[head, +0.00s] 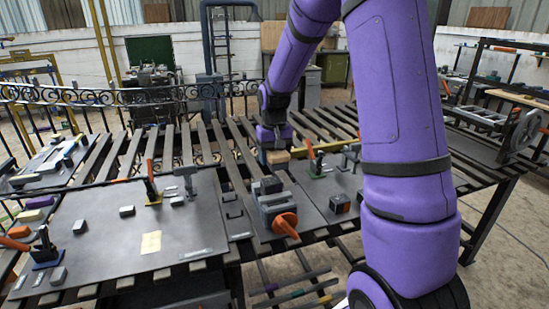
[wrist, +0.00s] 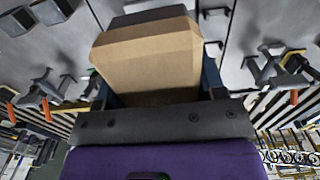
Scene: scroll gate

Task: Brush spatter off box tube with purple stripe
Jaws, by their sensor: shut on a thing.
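My gripper (head: 273,142) is over the middle of the slatted bench, shut on a tan wooden block (head: 277,157), which could be the back of a brush. The block (wrist: 148,55) fills the space between my fingers in the wrist view, with a dark grey part at its far edge. Any bristles are hidden. Several short grey box tubes lie on the left plate, one of them near its middle (head: 127,211). No purple stripe can be made out on them. Spatter is too small to tell.
A grey vise (head: 275,200) with an orange handle stands at the bench's front middle. Toggle clamps with orange handles stand on the left plate (head: 110,240) and right plate (head: 325,195). A yellow note (head: 151,242) lies on the left plate. Black scrollwork (head: 60,105) runs behind.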

